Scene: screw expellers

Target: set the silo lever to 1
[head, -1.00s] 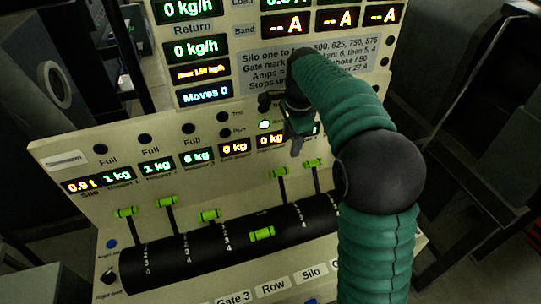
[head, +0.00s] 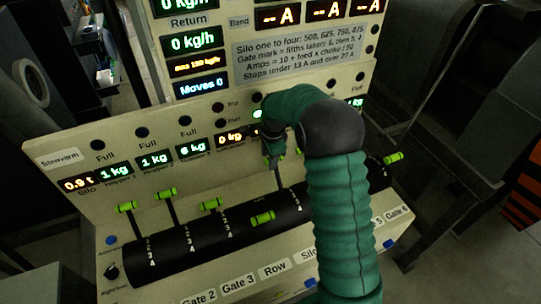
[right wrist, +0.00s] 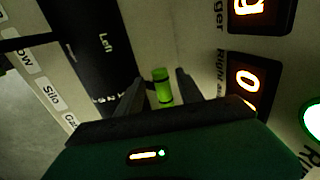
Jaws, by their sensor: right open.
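The console's black drum (head: 185,250) carries several levers with green handles. One lever (head: 279,177), roughly in line with the Silo label (head: 305,255), stands tilted toward the back, its top at my right gripper (head: 272,160). In the right wrist view, its green handle (right wrist: 162,88) lies between the two dark fingers of my right gripper (right wrist: 160,82), which are open around it. I cannot tell whether they touch it. The number at this lever is hidden. My left gripper is not in view.
Other green handles stand close by: one (head: 262,218) lower on the drum, three to the left, including one (head: 210,204), and one (head: 393,158) at the far right. My right arm hides part of the drum. Lit displays (head: 191,149) sit behind.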

